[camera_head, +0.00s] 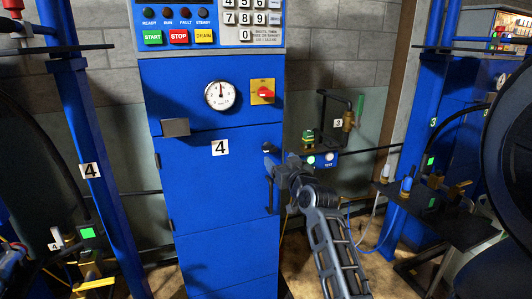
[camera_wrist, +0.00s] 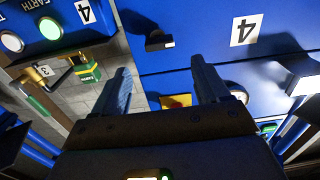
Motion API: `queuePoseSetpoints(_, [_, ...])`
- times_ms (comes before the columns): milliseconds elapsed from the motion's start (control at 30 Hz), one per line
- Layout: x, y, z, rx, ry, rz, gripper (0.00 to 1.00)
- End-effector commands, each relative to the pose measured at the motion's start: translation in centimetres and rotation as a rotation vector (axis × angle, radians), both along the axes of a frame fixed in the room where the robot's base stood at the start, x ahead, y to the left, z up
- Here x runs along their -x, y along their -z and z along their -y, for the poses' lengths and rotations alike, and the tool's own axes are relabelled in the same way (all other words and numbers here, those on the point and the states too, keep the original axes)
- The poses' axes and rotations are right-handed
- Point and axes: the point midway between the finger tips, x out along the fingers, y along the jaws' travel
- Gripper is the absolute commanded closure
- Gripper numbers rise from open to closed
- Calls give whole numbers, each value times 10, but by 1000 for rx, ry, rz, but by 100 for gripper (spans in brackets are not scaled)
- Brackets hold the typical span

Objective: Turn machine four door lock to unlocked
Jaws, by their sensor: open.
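The blue machine four cabinet (camera_head: 222,190) stands in the middle of the head view, with a white "4" label (camera_head: 220,147) on its front. A small black knob or latch (camera_wrist: 158,40) with a pale tip sits on the blue front in the wrist view, level with the "4" label (camera_wrist: 246,29); it may be the door lock. Its lock state cannot be read. My gripper (camera_head: 277,166) is at the cabinet's right edge, hiding part of that area. In the wrist view my gripper (camera_wrist: 165,78) is open and empty, its fingers apart from the knob.
A gauge (camera_head: 220,95) and a red rotary switch on a yellow plate (camera_head: 262,91) are above the label. A metal box (camera_head: 175,127) juts out at left. A small panel with lit buttons (camera_head: 320,160) is just right of my gripper. A dark vertical handle (camera_head: 272,196) is below.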

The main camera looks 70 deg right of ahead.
Motion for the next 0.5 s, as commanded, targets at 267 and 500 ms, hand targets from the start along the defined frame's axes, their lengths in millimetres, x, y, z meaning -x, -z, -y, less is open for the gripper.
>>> queuePoseSetpoints(267, [-20, -3, 27, 1, 0, -1, 26])
queuePoseSetpoints(500, [-41, -2, 52, 1, 0, -1, 26])
